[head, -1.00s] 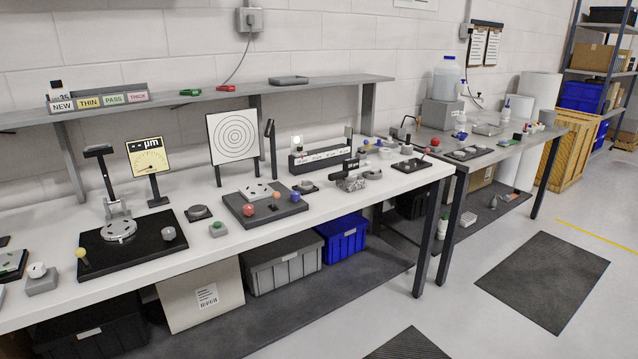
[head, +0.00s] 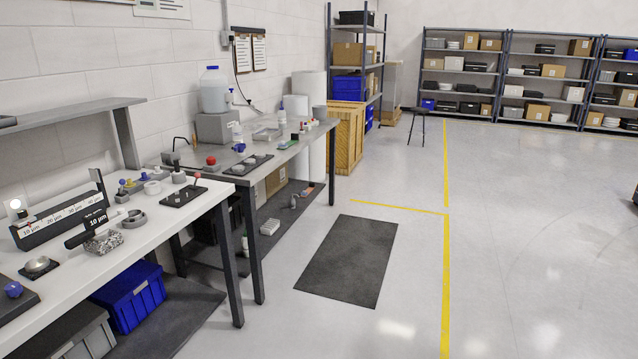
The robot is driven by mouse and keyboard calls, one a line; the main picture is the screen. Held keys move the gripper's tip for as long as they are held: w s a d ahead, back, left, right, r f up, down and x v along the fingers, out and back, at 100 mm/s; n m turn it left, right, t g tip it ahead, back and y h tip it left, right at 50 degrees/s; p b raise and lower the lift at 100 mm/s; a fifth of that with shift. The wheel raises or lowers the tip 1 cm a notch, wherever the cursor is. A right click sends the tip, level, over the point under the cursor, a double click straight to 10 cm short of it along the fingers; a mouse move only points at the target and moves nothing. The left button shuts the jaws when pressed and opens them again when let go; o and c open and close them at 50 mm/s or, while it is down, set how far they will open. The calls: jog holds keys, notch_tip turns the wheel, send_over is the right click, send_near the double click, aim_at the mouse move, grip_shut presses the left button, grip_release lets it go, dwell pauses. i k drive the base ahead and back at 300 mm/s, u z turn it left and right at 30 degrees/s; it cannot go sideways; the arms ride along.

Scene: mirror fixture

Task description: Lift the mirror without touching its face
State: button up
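My gripper is not in view. I cannot make out a mirror for certain in the head view. A small round shiny grey piece (head: 38,265) sits on a dark square base at the left of the white bench (head: 140,240). It is too small to tell whether it is the mirror. A grey ring-shaped piece (head: 133,219) lies farther right on the bench, beside a speckled stone block (head: 103,242) with a black label sign.
A second, grey bench (head: 305,150) with a clear jug (head: 213,92) stands beyond. A blue bin (head: 130,297) is under the white bench. A dark floor mat (head: 348,260) lies in front. The floor to the right is open, with yellow lines (head: 445,250) and shelving at the back.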

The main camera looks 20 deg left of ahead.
aim_at(36, 265)
jog(key=u, duration=0.1)
jog(key=i, duration=1.15)
jog(key=u, duration=1.35)
jog(key=k, duration=0.25)
jog(key=u, duration=2.55)
